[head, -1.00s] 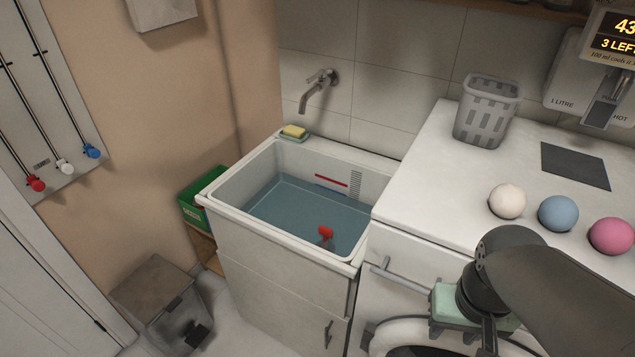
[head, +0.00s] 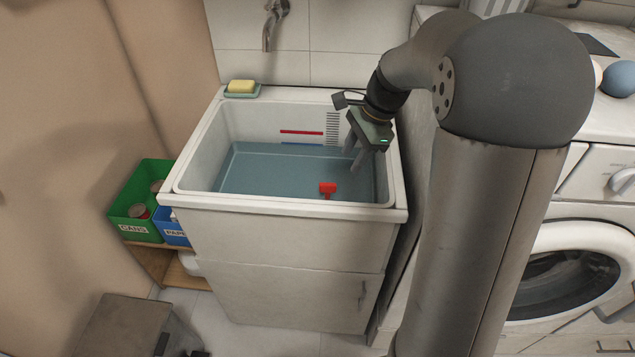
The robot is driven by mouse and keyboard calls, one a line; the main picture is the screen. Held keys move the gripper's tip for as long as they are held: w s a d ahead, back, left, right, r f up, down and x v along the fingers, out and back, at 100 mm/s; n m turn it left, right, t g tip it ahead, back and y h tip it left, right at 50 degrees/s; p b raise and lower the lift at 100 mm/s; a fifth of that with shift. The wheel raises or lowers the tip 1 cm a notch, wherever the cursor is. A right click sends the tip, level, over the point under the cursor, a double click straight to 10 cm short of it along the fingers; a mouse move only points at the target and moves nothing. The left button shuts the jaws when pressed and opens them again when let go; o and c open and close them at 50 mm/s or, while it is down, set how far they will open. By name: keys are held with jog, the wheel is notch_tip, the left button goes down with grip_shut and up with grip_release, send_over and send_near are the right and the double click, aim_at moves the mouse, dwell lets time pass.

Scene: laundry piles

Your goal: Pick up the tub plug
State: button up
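The tub plug (head: 327,188) has a red top and shows at the front of the white tub (head: 190,158), standing up from the blue-grey water (head: 265,168). Its lower part is hidden by the water and the tub's front rim. My gripper (head: 356,163) is over the right side of the tub, above and to the right of the plug, pointing down and apart from it. Its two fingers look spread with nothing between them.
A yellow sponge (head: 240,86) lies on a dish at the tub's back left corner. A tap (head: 272,20) is on the wall behind. Green (head: 125,205) and blue (head: 172,229) bins stand left of the tub. A washing machine (head: 590,225) stands at the right.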

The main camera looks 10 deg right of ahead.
aim_at(327, 191)
jog(key=w+d+f+m+b, duration=0.2)
jog(key=w+f+m, duration=0.2)
jog(key=w+f, duration=0.2)
jog(key=shift+y, duration=0.4)
jog(key=x, duration=1)
jog(key=shift+w+f+b, duration=0.2)
jog(key=shift+w+b, duration=0.1)
jog(key=shift+b, duration=0.1)
jog(key=shift+a+x, duration=0.15)
jog(key=shift+x, duration=1.4)
jog(key=shift+a+x, duration=0.1)
jog(key=shift+x, duration=1.45)
jog(key=shift+w+r, duration=0.1)
jog(key=shift+w, duration=0.05)
grip_shut()
